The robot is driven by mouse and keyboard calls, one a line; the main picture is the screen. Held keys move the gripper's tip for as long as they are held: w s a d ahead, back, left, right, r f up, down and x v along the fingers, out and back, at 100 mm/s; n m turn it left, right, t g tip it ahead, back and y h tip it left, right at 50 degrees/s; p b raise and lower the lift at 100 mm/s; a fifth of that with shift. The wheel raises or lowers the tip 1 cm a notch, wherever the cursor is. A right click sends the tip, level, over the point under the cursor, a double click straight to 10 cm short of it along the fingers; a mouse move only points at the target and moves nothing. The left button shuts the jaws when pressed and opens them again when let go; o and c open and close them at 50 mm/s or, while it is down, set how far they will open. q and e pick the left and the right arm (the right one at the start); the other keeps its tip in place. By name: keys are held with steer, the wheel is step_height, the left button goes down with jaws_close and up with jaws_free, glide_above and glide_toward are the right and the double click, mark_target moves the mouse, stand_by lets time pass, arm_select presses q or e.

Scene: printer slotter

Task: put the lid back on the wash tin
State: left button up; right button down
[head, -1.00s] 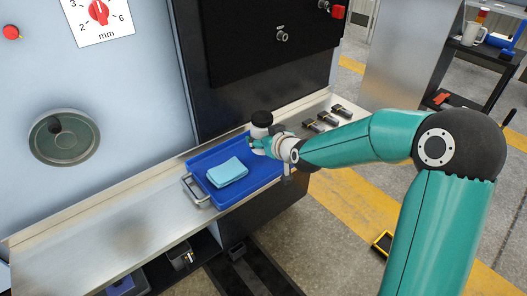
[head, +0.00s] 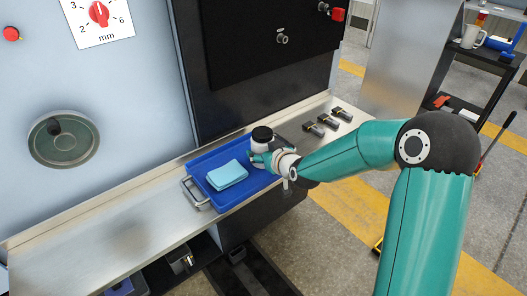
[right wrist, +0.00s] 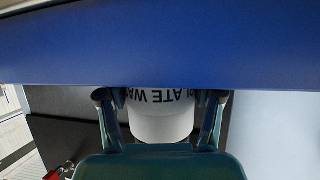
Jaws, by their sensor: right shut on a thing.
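The wash tin (head: 258,145) is a small white cylinder with a black top (head: 262,134) that looks like its lid. I cannot tell how firmly that top is seated. The tin is upright at the right back part of the blue tray (head: 238,200). My right gripper (head: 262,160) is at the tin's near side, shut on its white body. In the right wrist view the tin (right wrist: 162,120) shows upside down between the two fingers, with part of its black lettering visible. My left gripper is not in view.
A folded light-blue cloth (head: 227,174) lies in the tray, left of the tin. Several dark metal blocks (head: 313,129) lie on the bench to the right. The bench (head: 100,235) is clear on the left. A black panel (head: 250,90) stands behind the tray.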

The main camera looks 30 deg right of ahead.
steer(key=shift+c, duration=0.9)
jaws_free()
steer(key=shift+r, duration=0.1)
steer(key=v, duration=1.2)
